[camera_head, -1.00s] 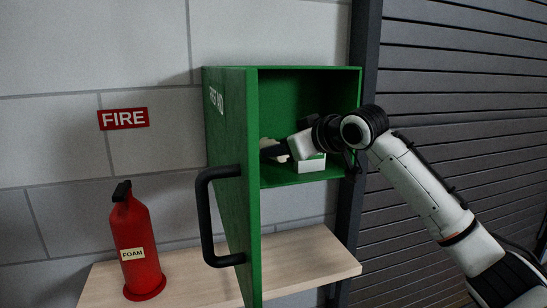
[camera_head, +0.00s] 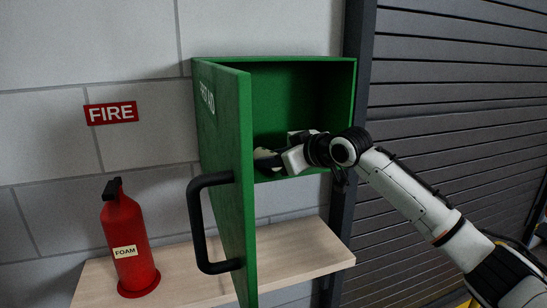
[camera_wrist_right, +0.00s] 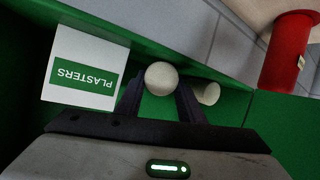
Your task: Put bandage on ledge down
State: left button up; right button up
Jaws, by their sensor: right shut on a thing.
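A pale bandage roll (camera_wrist_right: 161,78) sits between the fingers of my right gripper (camera_wrist_right: 160,95), which is shut on it. In the head view this gripper (camera_head: 274,160) is inside the open green first-aid cabinet (camera_head: 300,61), low and near its front opening. A second pale roll (camera_wrist_right: 207,93) lies just outside one finger, in the wrist view. The wooden ledge (camera_head: 300,252) runs along the wall below the cabinet. Its stretch right of the cabinet door is bare. My left gripper is out of view.
A white box marked PLASTERS (camera_wrist_right: 85,70) is in the cabinet beside the gripper. The cabinet door (camera_head: 236,150) stands open, its black handle (camera_head: 196,225) jutting left. A red foam extinguisher (camera_head: 128,240) stands on the ledge's left end. A dark post (camera_head: 354,120) rises right of the cabinet.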

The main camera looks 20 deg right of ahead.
jog(key=shift+f, duration=0.15)
jog(key=o, duration=0.7)
